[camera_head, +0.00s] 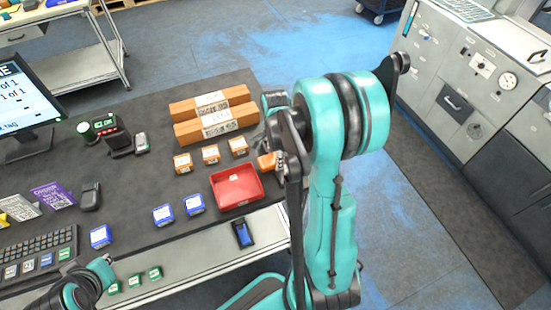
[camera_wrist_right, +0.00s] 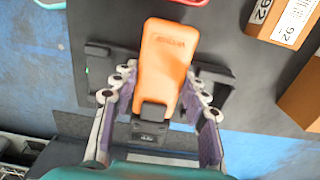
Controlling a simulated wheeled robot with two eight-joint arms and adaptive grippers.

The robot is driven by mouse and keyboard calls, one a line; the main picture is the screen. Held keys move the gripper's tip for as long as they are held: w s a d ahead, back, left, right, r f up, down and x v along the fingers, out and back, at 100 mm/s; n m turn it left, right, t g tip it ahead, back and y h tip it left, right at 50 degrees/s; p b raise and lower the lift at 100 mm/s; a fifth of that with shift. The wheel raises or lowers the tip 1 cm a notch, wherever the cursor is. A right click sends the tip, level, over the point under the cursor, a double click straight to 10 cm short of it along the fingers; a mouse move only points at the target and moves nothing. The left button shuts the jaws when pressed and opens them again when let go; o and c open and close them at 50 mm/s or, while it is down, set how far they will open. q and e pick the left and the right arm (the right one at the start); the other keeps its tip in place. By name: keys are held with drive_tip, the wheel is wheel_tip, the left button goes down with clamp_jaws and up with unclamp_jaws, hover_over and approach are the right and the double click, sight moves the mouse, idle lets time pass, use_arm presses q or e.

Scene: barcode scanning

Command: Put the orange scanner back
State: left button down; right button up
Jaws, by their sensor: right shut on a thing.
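The orange scanner (camera_wrist_right: 166,55) is between the fingers of my right gripper (camera_wrist_right: 160,78), which is shut on it, in the right wrist view. A dark holder (camera_wrist_right: 92,80) with a small green light shows behind the scanner there; I cannot tell whether the scanner touches it. In the head view the orange scanner (camera_head: 266,161) shows at the table's right edge, partly hidden by my right gripper (camera_head: 277,150) and arm. My left gripper (camera_head: 62,296) is at the lower left near the keyboard; its fingers cannot be made out clearly.
A red tray (camera_head: 237,188) lies on the dark table (camera_head: 140,205), with long cardboard boxes (camera_head: 212,112) behind it. Several small orange, blue and green boxes lie around. A monitor (camera_head: 25,105) and keyboard (camera_head: 35,255) stand left. Open floor lies to the right.

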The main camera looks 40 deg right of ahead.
drive_tip(key=shift+f, duration=0.15)
drive_tip(key=o, duration=1.1)
